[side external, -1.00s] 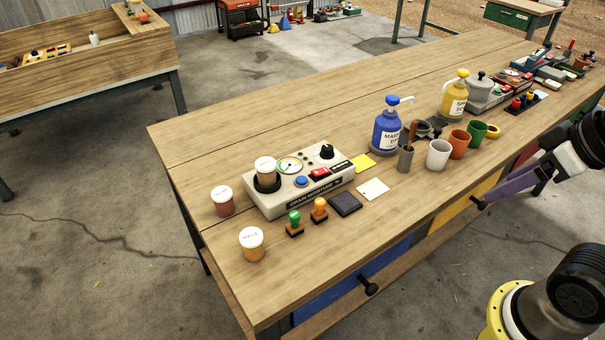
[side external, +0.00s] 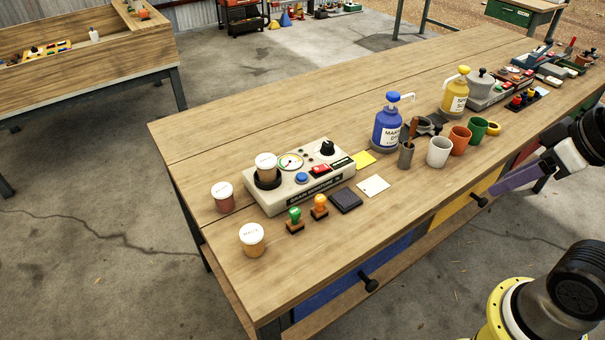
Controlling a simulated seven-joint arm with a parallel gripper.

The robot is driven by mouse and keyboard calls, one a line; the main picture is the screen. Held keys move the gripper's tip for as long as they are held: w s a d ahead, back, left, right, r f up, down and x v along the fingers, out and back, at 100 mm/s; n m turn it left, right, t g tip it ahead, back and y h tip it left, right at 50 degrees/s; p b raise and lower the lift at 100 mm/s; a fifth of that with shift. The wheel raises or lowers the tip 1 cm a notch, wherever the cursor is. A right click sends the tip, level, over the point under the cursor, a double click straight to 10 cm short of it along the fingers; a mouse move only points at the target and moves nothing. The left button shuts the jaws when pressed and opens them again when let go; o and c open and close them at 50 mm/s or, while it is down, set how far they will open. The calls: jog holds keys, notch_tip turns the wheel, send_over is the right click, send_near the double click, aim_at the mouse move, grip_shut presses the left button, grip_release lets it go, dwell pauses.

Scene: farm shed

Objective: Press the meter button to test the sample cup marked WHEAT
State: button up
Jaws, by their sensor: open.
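The grey grain moisture meter (side external: 318,194) sits near the left end of the bench. It has a blue button (side external: 302,178), a red switch (side external: 320,170), a dial gauge (side external: 290,162) and a black knob (side external: 327,148). A white-lidded sample cup (side external: 266,164) stands upright in the meter's black round seat; its label is too small to read. A reddish cup (side external: 222,198) stands left of the meter, label unclear. An amber cup (side external: 252,240) in front has a lid that seems to read MAIZE. My purple gripper (side external: 493,191) is open and empty at the bench's front right, far from the meter.

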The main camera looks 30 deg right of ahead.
grip_shut()
dwell(1.4)
